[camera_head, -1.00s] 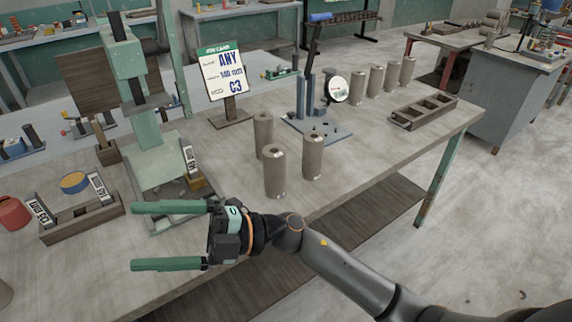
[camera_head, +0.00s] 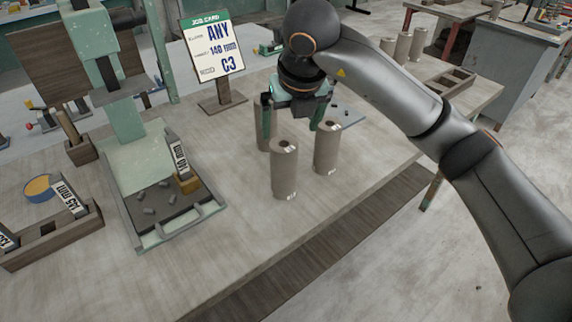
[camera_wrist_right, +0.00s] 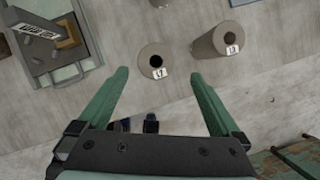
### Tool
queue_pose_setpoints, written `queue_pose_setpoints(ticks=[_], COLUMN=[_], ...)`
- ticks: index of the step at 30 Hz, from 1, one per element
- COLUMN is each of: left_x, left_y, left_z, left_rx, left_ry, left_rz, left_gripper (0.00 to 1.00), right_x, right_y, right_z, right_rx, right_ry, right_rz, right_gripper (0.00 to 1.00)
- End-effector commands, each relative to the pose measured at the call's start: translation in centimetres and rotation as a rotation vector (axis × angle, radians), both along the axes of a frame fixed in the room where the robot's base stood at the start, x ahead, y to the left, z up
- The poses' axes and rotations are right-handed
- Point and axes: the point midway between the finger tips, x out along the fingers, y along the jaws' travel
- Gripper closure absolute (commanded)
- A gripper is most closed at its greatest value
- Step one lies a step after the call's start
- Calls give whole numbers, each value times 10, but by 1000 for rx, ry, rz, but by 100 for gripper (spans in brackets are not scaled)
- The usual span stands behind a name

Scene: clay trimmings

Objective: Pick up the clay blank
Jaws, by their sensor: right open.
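Three grey-brown cylindrical clay blanks stand upright on the workbench: a front one (camera_head: 284,175), a right one (camera_head: 328,150) and a back one (camera_head: 264,138), partly hidden by a finger. Each has a hole in its top. My right gripper (camera_head: 293,118) is open and empty, pointing down over this group. In the right wrist view, one blank (camera_wrist_right: 157,62) shows between and just beyond the fingertips (camera_wrist_right: 160,75), apparently the front one. Another blank (camera_wrist_right: 216,40) is to the right, and a third (camera_wrist_right: 158,3) is cut off at the top. My left gripper is out of view.
A job card (camera_head: 212,48) reads ANY, 140 mm, C3. A green press with a tray (camera_head: 150,240) stands left of the blanks. A wooden rack (camera_head: 448,78) and further cylinders (camera_head: 402,46) are at the back right. The bench front is clear.

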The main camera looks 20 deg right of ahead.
Motion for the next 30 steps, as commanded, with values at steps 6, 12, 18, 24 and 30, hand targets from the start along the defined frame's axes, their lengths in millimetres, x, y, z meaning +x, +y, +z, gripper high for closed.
queue_pose_setpoints(ticks=[6, 12, 18, 24, 30], left_x=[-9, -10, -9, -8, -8], left_y=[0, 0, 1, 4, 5], left_z=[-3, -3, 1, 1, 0], left_rx=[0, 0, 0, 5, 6], left_ry=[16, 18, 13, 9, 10], left_rz=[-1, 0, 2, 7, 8], left_gripper=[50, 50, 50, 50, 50], right_x=[14, 22, 30, 39, 41], right_y=[0, 0, 4, 4, 4], right_z=[-39, -55, -78, -101, -104], right_rx=[1, 2, 3, 4, 3], right_ry=[7, 5, 8, 5, 3], right_rz=[3, 5, 7, 7, 8], right_gripper=[0, 0, 0, 0, 0])
